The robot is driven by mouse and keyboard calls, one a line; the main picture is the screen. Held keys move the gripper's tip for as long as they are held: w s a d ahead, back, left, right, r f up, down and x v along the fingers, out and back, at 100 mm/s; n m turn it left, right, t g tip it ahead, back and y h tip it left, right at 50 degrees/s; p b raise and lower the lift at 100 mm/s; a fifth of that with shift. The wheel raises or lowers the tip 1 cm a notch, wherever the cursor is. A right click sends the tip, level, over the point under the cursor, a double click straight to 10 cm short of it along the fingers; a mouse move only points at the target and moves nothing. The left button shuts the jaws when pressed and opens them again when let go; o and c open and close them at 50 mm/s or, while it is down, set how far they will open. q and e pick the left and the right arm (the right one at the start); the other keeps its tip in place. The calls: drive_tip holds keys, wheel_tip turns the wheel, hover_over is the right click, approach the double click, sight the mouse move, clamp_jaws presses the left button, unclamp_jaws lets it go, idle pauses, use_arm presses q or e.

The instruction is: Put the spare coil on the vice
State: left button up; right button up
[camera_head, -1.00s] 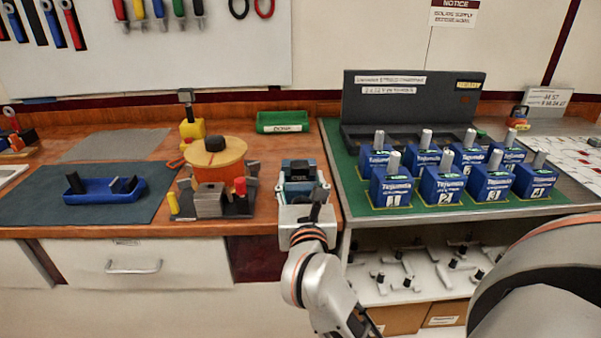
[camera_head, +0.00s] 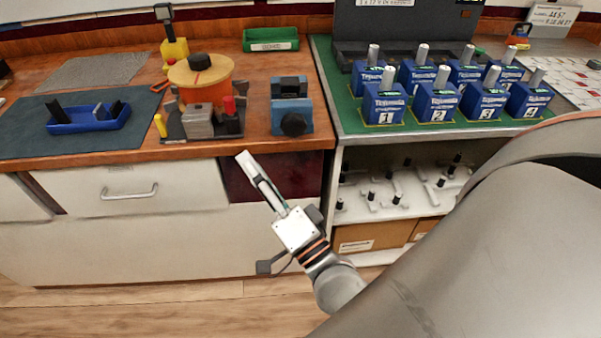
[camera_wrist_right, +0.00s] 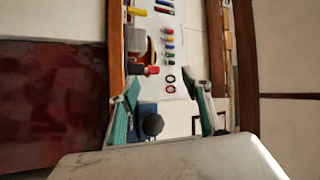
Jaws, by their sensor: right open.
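The blue vice (camera_head: 291,112), with a dark round knob on its front, stands at the bench's front edge and looks empty. It also shows in the wrist view (camera_wrist_right: 147,110), between my fingers but farther off. My right gripper (camera_head: 257,172) is open and empty, in front of the bench below the vice, apart from it. Its two fingers show spread in the wrist view (camera_wrist_right: 162,80). Several blue boxes with grey posts (camera_head: 437,104) stand on the green mat, the front ones numbered 1 to 4. I cannot tell which object is the spare coil. My left gripper is out of view.
An orange drum (camera_head: 215,92) on a dark fixture stands left of the vice. A blue tray (camera_head: 75,125) lies on a dark mat farther left. A green bin (camera_head: 270,40) is behind. A shelf (camera_head: 405,220) below the blue boxes holds several white parts.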

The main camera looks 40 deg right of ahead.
drive_tip(key=s+a+f+n+g+y, duration=0.25)
drive_tip(key=f+n, duration=0.25)
drive_tip(key=f, duration=0.3)
drive_tip(key=s+a+f+n+g+y, duration=0.1)
drive_tip(key=f+n+g, duration=0.2)
drive_tip(key=f+n, duration=0.35)
drive_tip(key=s+d+f+n+g, duration=0.1)
drive_tip(key=s+f+n+g, duration=0.1)
drive_tip(key=f, duration=0.4)
drive_tip(key=s+d+f+n+g+h, duration=0.1)
drive_tip(key=s+d+f+n, duration=0.1)
drive_tip(key=s+f, duration=0.2)
drive_tip(key=s+d+f+n+g+h, duration=0.1)
drive_tip(key=s+f+n+g, duration=0.1)
drive_tip(key=f, duration=0.6)
drive_tip(key=shift+s+d+f+g, duration=0.3)
drive_tip(key=shift+s+f+g, duration=0.05)
drive_tip(key=shift+s, duration=0.45)
